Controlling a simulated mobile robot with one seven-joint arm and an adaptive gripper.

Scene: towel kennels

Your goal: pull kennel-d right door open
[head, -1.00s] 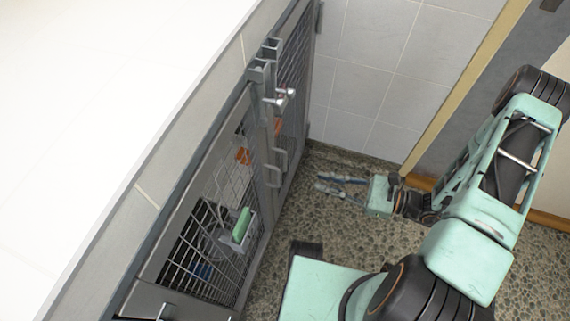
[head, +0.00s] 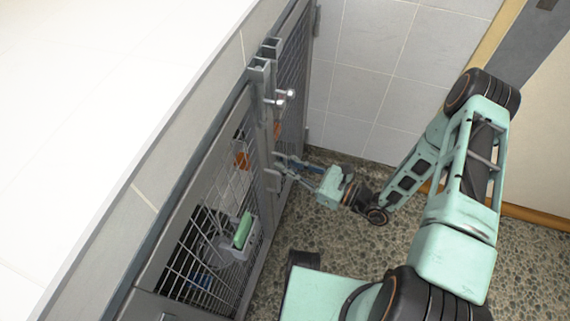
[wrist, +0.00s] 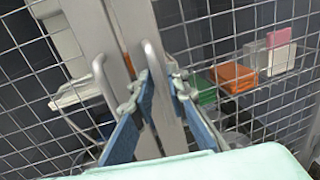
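The kennel's right door (wrist: 235,85) is a wire-mesh panel in a grey frame. It is the farther door in the head view (head: 291,75) and looks shut against the left door (head: 205,235). Its metal loop handle (wrist: 155,65) stands beside the meeting edges of the doors. My gripper (wrist: 164,90), also in the head view (head: 281,165), is at handle height. Its blue fingers are apart, one on each side of the right handle's lower part. I cannot tell whether they touch it. The left door's handle (wrist: 103,82) is left of the fingers.
Two latch knobs (head: 285,96) stick out above the handles. A green-handled object (head: 243,231) is at the left door. Orange, green and pink items (wrist: 234,77) sit behind the right mesh.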

